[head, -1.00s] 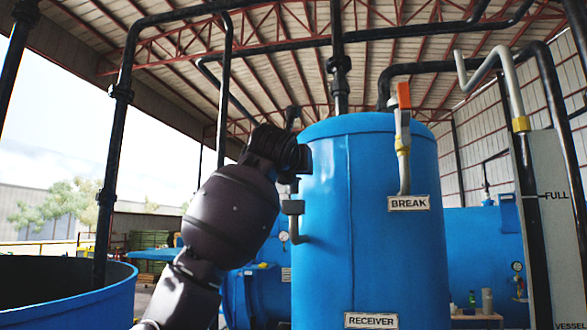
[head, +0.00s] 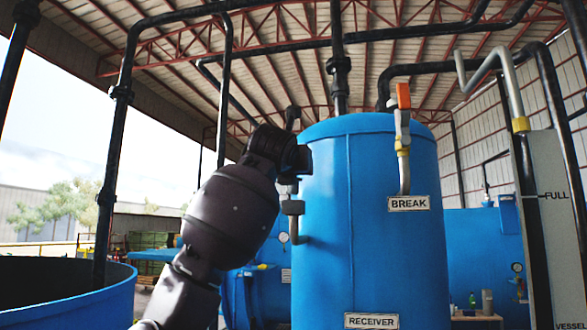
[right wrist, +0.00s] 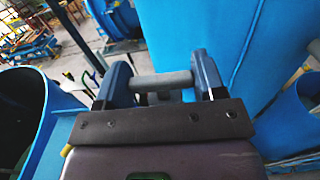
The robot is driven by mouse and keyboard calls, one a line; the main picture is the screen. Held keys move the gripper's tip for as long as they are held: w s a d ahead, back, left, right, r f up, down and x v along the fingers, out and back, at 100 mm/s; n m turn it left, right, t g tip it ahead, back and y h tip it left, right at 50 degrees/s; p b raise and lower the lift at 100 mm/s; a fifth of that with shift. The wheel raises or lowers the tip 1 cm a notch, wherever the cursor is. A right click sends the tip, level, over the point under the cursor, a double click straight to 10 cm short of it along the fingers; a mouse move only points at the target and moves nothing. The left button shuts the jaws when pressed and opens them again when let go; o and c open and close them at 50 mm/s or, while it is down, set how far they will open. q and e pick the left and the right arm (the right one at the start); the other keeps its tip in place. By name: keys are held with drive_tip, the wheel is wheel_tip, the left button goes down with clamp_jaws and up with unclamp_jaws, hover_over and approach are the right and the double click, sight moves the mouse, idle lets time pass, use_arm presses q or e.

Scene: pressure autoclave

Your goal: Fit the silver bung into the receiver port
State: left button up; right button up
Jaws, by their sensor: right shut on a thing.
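My right gripper (right wrist: 161,86) is shut on the silver bung (right wrist: 162,80), a grey cylinder lying crosswise between its two fingers in the right wrist view. In the head view my dark right arm reaches up to the left side of the blue receiver tank (head: 385,265). The receiver port (head: 293,207) is a grey cup on a bent pipe at that side, just below the end of my arm. The bung and port are close together, but I cannot tell whether they touch. My left gripper is not in view.
An open blue tub (head: 100,280) stands at the left. Black pipes (head: 340,75) run overhead. Bottles (head: 487,300) stand on a bench at the lower right.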

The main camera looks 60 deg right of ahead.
drive_tip(key=shift+f+b, duration=0.4)
drive_tip(key=shift+f, duration=0.1)
drive_tip(key=shift+f+b, duration=0.6)
drive_tip(key=shift+f, duration=0.35)
drive_tip(key=shift+f, duration=0.25)
drive_tip(key=shift+f+b, duration=0.25)
drive_tip(key=shift+b, duration=0.05)
drive_tip(key=shift+f, duration=0.1)
drive_tip(key=o, duration=1)
